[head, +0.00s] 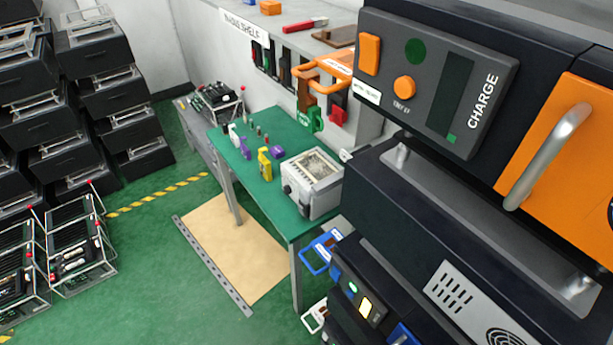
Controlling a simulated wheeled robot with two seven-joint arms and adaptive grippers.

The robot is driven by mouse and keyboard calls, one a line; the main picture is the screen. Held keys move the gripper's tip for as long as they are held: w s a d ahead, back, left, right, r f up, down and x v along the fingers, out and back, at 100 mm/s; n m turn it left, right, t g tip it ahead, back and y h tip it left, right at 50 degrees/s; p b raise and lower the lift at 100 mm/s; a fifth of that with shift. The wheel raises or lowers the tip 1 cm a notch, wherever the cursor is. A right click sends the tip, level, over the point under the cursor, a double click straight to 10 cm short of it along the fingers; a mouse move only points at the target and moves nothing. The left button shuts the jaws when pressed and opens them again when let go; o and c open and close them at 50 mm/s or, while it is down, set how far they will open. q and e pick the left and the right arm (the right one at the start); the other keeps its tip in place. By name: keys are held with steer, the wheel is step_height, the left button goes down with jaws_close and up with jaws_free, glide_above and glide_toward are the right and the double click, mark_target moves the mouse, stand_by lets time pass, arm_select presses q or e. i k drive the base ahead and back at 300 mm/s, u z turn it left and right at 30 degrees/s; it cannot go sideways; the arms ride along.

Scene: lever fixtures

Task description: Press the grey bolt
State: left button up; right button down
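I cannot pick out the grey bolt with certainty. A light grey metal bar handle (545,160) sits on the orange panel (570,125) of the dark machine at the right; I cannot tell whether it is the bolt. Several small pieces stand on the green table, among them a yellow one (264,165) and a purple one (244,148); some small grey or dark ones are too small to tell. Neither of my grippers is in view.
The dark machine carries a CHARGE panel (430,85) with orange buttons. A grey-white box (313,180) stands on the green table (220,140). Dark stacked units (105,90) and wire-framed racks (75,245) stand at the left. Green floor (150,260) is open between.

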mark_target(323, 186)
steer(key=z, duration=1.75)
steer(key=k, duration=0.95)
steer(key=u, duration=1.6)
